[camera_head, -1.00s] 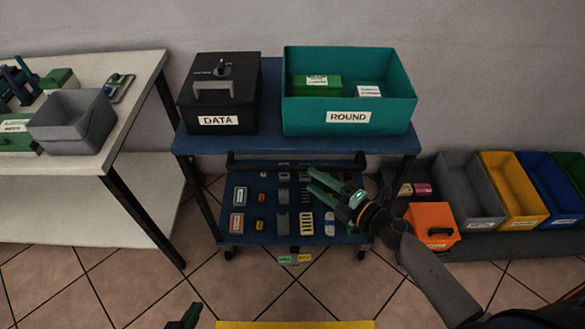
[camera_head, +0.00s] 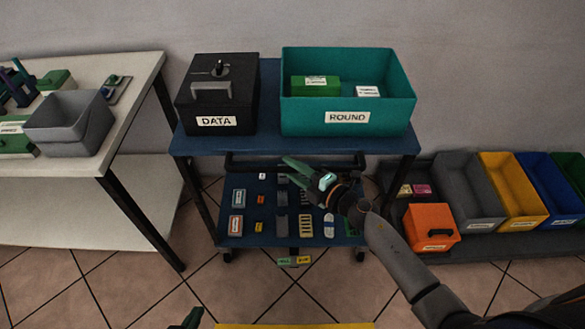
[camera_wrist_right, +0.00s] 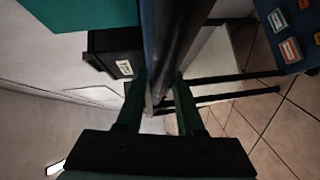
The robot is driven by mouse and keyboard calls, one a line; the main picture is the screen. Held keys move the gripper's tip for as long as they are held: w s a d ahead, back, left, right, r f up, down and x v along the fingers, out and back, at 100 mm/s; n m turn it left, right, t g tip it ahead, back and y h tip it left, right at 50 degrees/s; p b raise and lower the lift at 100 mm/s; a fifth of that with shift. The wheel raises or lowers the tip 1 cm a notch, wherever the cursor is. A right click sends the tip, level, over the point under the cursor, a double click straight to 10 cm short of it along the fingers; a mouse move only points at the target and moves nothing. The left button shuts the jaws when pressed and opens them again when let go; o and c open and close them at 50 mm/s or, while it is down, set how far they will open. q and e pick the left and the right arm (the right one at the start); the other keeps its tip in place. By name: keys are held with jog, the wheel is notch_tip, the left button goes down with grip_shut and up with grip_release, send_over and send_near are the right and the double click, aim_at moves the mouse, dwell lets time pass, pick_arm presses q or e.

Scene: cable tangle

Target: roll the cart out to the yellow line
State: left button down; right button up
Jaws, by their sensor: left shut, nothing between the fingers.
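The cart (camera_head: 270,141) is blue with two shelves and stands against the wall. Its black handle bar (camera_head: 250,163) runs across the front below the top shelf. My right gripper (camera_head: 284,170) is at the handle, fingers spread. In the right wrist view, the dark bar (camera_wrist_right: 178,45) runs between the open fingertips (camera_wrist_right: 158,78); I cannot tell whether they touch it. My left gripper (camera_head: 190,318) is shut and empty, low at the bottom edge, away from the cart. The yellow line (camera_head: 295,326) shows on the floor at the bottom edge.
A black DATA box (camera_head: 217,95) and a teal ROUND bin (camera_head: 347,100) stand on the cart. A white table (camera_head: 132,95) is close on the left. An orange box (camera_head: 430,225) and bins (camera_head: 470,190) are on the right.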

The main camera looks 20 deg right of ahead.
grip_shut()
dwell(1.1)
